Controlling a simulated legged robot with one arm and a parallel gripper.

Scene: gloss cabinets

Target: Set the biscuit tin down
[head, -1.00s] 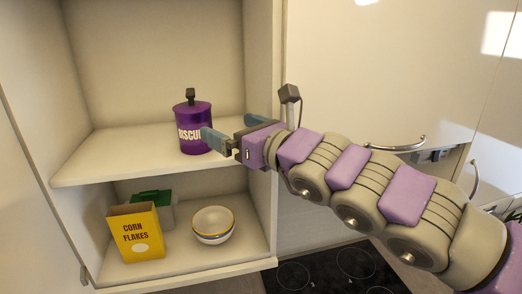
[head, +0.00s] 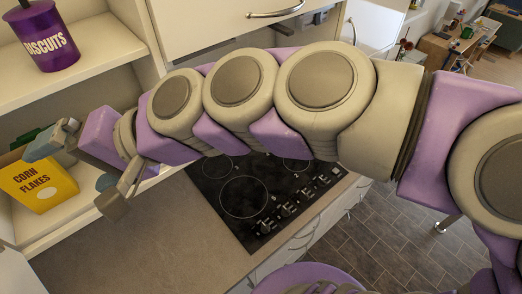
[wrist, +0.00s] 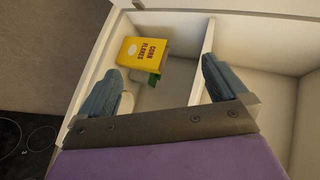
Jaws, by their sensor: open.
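The purple biscuit tin (head: 48,37), lettered BISCUITS, stands upright on the upper shelf (head: 92,67) of the open cabinet, at the upper left of the head view. My gripper (head: 45,145) is lower, in front of the lower compartment, and apart from the tin. In the wrist view my gripper (wrist: 157,88) shows two blue fingers spread wide with nothing held between them. The tin is not in the wrist view.
The yellow corn flakes box (head: 38,184) stands in the lower compartment close to my gripper, with a green item (head: 30,137) behind it. A bowl (head: 106,182) is mostly hidden by my arm. A black hob (head: 240,195) and worktop (head: 150,240) lie below.

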